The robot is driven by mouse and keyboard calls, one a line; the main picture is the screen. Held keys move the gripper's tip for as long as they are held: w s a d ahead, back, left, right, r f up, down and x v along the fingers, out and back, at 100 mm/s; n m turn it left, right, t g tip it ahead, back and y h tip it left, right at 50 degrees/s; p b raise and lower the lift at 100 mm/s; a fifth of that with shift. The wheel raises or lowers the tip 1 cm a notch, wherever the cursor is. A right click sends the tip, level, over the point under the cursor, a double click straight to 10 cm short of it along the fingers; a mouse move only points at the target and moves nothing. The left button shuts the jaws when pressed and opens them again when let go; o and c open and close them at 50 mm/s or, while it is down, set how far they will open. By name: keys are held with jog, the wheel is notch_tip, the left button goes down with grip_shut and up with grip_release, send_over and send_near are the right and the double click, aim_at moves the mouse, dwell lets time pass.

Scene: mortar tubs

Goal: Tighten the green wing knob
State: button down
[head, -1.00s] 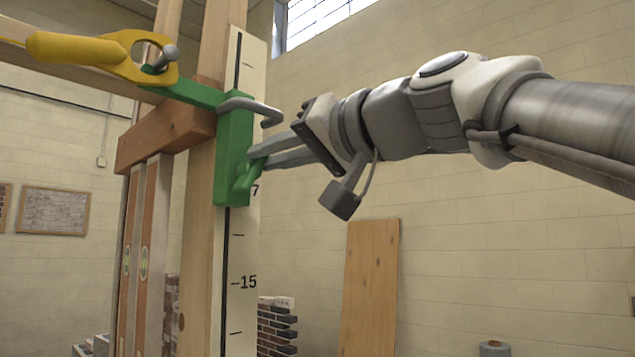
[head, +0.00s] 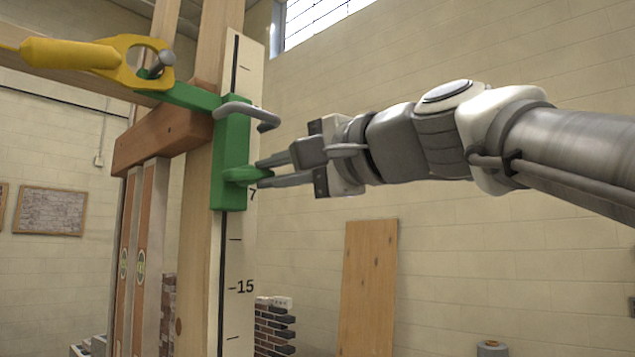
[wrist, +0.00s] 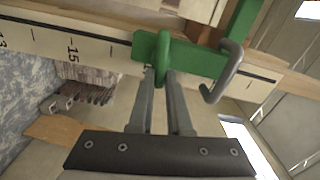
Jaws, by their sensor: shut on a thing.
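The green wing knob (head: 243,175) sits on the front of the green clamp body (head: 232,130), near its lower end, and its wing lies about level in the head view. My gripper (head: 262,172) reaches in from the right with its two fingers around the wing. In the wrist view, the knob (wrist: 162,57) stands between the fingertips of my gripper (wrist: 161,78), which are shut on it; the fingers hide part of it. The clamp sits against an upright wooden post (head: 203,250) and a white graduated scale (head: 245,255).
A yellow-handled tool (head: 75,53) hangs on a grey peg (head: 162,62) at the upper left. A grey hook (head: 245,110) sticks out just above my fingers. A wooden board (head: 368,290) leans on the back wall. The space below my gripper is clear.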

jog(key=shift+s+r+m, duration=0.1)
jog(key=shift+m, duration=0.7)
jog(key=c, duration=0.9)
grip_release()
jog(key=shift+s+a, duration=0.1)
jog(key=shift+o, duration=0.2)
jog(key=b+v, duration=0.3)
jog(key=v, duration=1.4)
